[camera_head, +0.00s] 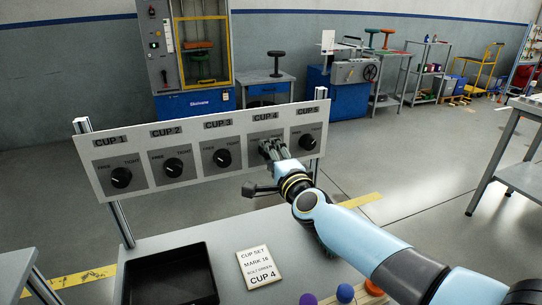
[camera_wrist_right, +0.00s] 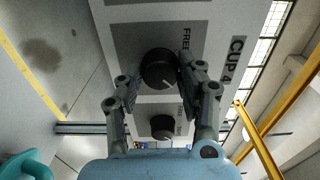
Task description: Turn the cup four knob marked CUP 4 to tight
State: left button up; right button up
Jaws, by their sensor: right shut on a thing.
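The CUP 4 knob (camera_wrist_right: 158,68) is a round black knob on a grey plate, under the label CUP 4 (camera_head: 264,116). My right gripper (camera_wrist_right: 158,76) is shut on this knob, one finger on each side. In the head view the right gripper (camera_head: 268,150) covers most of the knob and its FREE and TIGHT words. In the wrist view the knob's white mark points down and slightly right, away from the word FREE; the TIGHT word is hidden. My left gripper is not in view.
The white panel (camera_head: 200,135) also carries the CUP 1 (camera_head: 121,178), CUP 2 (camera_head: 173,167), CUP 3 (camera_head: 222,158) and CUP 5 (camera_head: 307,140) knobs. A black tray (camera_head: 168,252), a CUP 4 card (camera_head: 259,267) and small coloured balls (camera_head: 345,293) are on the bench below.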

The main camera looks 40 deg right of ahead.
dwell(0.5)
jog(key=o, duration=1.2)
jog(key=shift+c, duration=0.2)
jog(key=shift+s, duration=0.1)
jog(key=v, duration=1.2)
